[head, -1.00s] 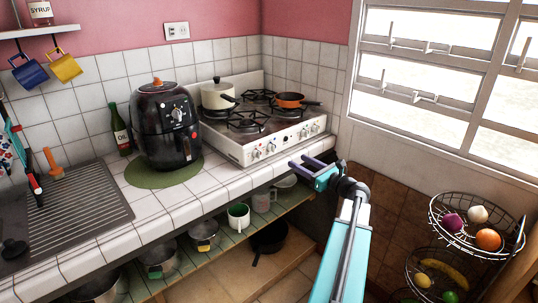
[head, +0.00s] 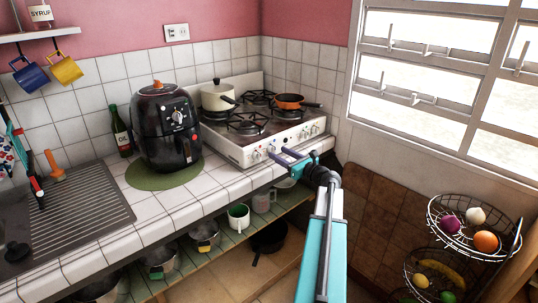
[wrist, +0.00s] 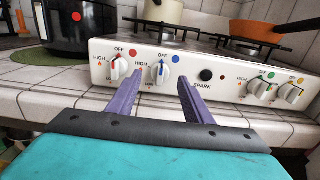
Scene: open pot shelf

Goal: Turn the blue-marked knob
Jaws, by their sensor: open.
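The blue-marked knob (wrist: 161,73) is a white knob on the stove's front panel, with a blue dot at its upper right. Its blue pointer stands about upright, toward OFF. My gripper (wrist: 158,84) is open and empty, its two purple fingers pointing at the panel, with the knob showing between them in the wrist view. I cannot tell the remaining gap, and no contact shows. In the head view my gripper (head: 280,154) is at the stove's front, and its fingers partly cover the knob area.
The red-marked knob (wrist: 118,68) is close on the left. The black SPARK button (wrist: 205,75) is just right of the right finger. Green-marked (wrist: 258,89) and yellow-marked (wrist: 290,94) knobs are farther right. A cream pot (head: 218,95) and an orange pan (head: 290,100) stand on the stove.

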